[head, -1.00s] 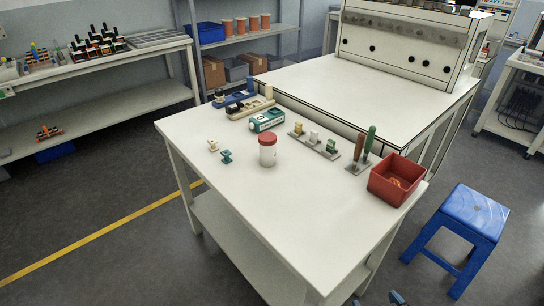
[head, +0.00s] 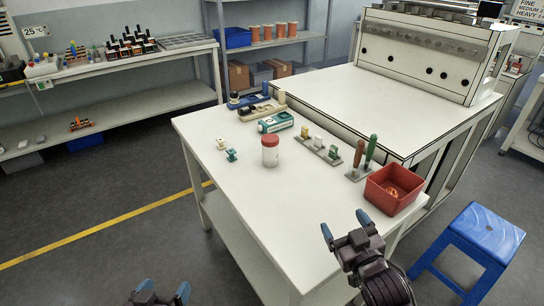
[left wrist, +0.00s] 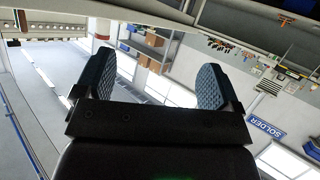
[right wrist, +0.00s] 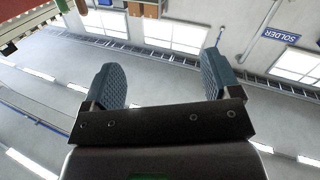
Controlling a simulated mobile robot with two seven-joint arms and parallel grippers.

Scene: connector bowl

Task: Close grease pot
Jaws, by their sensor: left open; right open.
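The grease pot (head: 270,156), a white jar, stands upright on the white table. A red lid (head: 270,140) is on its top; whether it is pressed fully shut I cannot tell. My right gripper (head: 344,226) is open and empty over the table's front right edge, in front of and to the right of the pot. Its two spread fingers show in the right wrist view (right wrist: 160,80). My left gripper (head: 164,291) is open and empty at the bottom of the head view, off the table's front left side and well away from the pot. Its fingers show in the left wrist view (left wrist: 152,82).
Small white (head: 221,144) and teal (head: 231,155) parts lie left of the pot. A teal-and-white box (head: 276,122), a connector rack (head: 320,149), upright-handled tools (head: 365,155) and a red bin (head: 393,190) stand behind and right. The table's front is clear. A blue stool (head: 487,232) stands at right.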

